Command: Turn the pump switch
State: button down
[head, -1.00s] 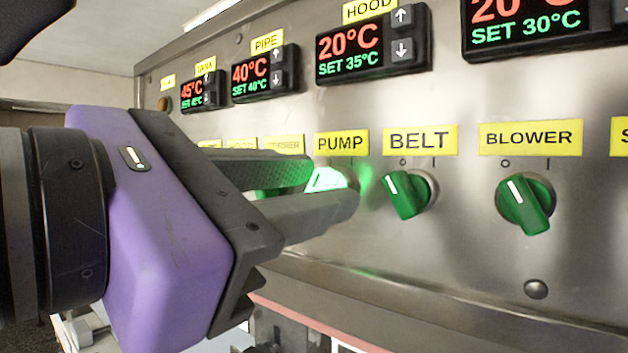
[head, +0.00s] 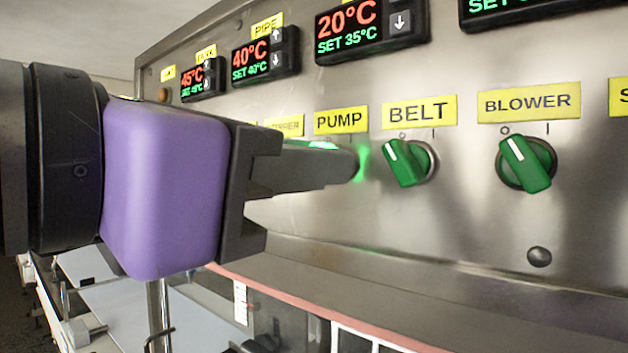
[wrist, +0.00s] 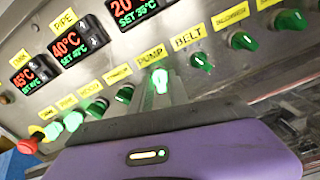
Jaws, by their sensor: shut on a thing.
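The pump switch is a green knob glowing bright under the yellow PUMP label (head: 341,120). In the head view my gripper (head: 342,165) covers most of it, and only a lit green strip of the switch (head: 322,145) shows above the fingers. In the wrist view the lit switch (wrist: 160,80) sits between the two grey fingers, near their tips. My gripper is shut on it, with the tips close to the steel panel. The exact angle of the switch against its marks is hidden.
The unlit BELT knob (head: 405,163) is close to the right of my fingertips, with the BLOWER knob (head: 526,164) further right. Temperature displays (head: 366,32) sit above. In the wrist view, several lit green knobs and a red button (wrist: 27,146) are at left.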

jog(key=shift+n+b, duration=1.65)
jog(key=shift+n, duration=2.65)
jog(key=c, duration=1.5)
grip_release()
jog(key=shift+a, duration=0.15)
jog(key=b+v, duration=0.1)
jog(key=v, duration=0.6)
jog(key=shift+s+a+b, duration=0.2)
jog(key=shift+s+b, duration=0.1)
